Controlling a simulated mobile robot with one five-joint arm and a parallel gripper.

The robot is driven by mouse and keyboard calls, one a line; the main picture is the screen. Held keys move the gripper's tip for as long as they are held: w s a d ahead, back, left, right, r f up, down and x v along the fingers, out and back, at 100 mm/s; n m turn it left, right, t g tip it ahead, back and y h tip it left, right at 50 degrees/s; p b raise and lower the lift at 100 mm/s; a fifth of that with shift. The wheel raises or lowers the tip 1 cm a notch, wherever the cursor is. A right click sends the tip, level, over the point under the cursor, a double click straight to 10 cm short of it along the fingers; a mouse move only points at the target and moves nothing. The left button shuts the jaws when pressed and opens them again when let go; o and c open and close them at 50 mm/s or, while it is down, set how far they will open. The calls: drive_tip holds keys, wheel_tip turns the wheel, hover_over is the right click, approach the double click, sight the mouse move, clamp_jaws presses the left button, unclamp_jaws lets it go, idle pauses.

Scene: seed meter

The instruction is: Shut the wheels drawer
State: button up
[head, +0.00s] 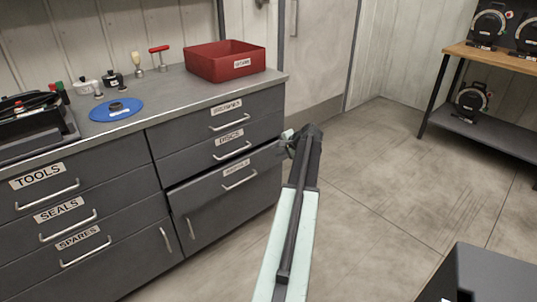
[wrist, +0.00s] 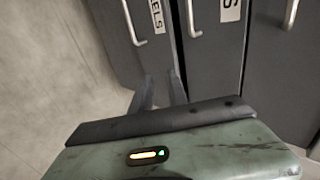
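The wheels drawer (head: 212,196) is the third one down in the cabinet's right column, a dark grey front with a bar handle (head: 240,180) and a white label. Its front stands out from the drawers above, so it is partly open. In the wrist view its front (wrist: 118,52) shows at the left, with the label ending "ELS" and a handle (wrist: 130,24). My gripper (head: 287,140) is at the drawer's upper right corner. In the wrist view its dark fingers (wrist: 161,85) are apart, with no object held between them. Whether they touch the drawer is unclear.
The discs drawer (head: 212,155) above looks shut, as do the left column's drawers. A red bin (head: 212,68), a blue disc (head: 117,110) and small tools stand on the worktop. Open floor (head: 375,170) lies to the right, with a wooden-topped bench (head: 500,58) beyond.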

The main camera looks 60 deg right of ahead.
drive_tip(key=w+a+f+t+h+b, duration=0.1)
drive_tip(key=a+f+b, duration=0.4)
drive_tip(key=b, duration=0.8)
drive_tip(key=w+a+f+t+h+b, duration=0.1)
drive_tip(key=w+a+f+t+b, duration=0.3)
drive_tip(key=f+b, duration=0.7)
drive_tip(key=w+a+b, duration=0.2)
drive_tip(key=b, duration=0.1)
drive_tip(key=shift+w+t, duration=0.3)
drive_tip(key=b+x, duration=0.1)
drive_tip(key=x, duration=0.7)
drive_tip(key=shift+s+b, duration=0.1)
drive_tip(key=shift+b, duration=0.3)
drive_tip(key=shift+r, duration=0.1)
clamp_jaws()
drive_tip(key=shift+s+d, duration=0.1)
